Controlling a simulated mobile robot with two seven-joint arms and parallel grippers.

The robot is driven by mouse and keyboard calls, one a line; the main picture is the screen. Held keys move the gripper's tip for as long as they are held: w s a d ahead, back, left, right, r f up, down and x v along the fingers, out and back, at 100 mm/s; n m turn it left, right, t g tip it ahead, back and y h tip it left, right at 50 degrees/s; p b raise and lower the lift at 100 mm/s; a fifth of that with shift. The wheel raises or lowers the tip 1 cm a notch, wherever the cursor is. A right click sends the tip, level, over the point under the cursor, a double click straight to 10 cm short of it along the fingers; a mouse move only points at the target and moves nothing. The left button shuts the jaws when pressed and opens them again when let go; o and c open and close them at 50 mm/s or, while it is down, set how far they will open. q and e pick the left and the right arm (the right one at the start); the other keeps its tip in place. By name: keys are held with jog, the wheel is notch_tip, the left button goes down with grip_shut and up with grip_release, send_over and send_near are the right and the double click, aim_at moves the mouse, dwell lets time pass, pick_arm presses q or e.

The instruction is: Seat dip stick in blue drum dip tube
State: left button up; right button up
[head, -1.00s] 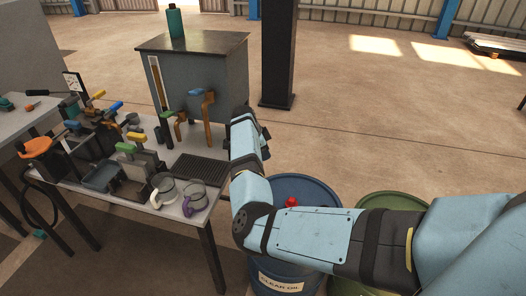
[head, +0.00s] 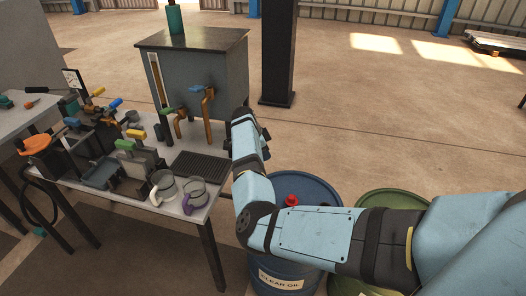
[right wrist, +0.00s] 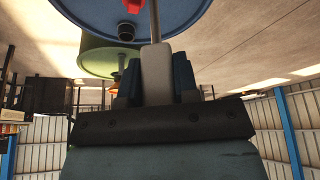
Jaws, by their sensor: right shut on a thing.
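The blue drum (head: 322,190) stands right of the bench, labelled CLEAR OIL and partly hidden by my right arm. Its top carries a red fitting (head: 290,200). In the right wrist view the blue drum (right wrist: 180,15) fills the top, with a dark ringed opening (right wrist: 127,31) that looks like the dip tube. My right gripper (right wrist: 155,85) is shut on the pale handle of the dip stick (right wrist: 155,65). The thin rod runs up the picture across the drum top, right of the opening and apart from it in this view. In the head view my right gripper is mostly hidden behind its own wrist. My left gripper is not in view.
A green drum (head: 385,200) stands beside the blue one. The bench (head: 185,208) on the left holds mugs, a dark ribbed tray (head: 200,168) and levered presses. A grey cabinet (head: 205,75) and a black column (head: 278,60) stand behind. The floor at right is open.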

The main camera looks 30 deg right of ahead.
jog(key=shift+f+b, duration=0.3)
jog(key=shift+f, duration=0.45)
dwell(0.8)
jog(key=shift+f, duration=0.15)
jog(key=shift+f+b, duration=0.65)
jog(key=shift+f, duration=0.8)
jog(key=shift+f+b, duration=1.05)
jog(key=shift+f, duration=0.4)
jog(key=o, duration=1)
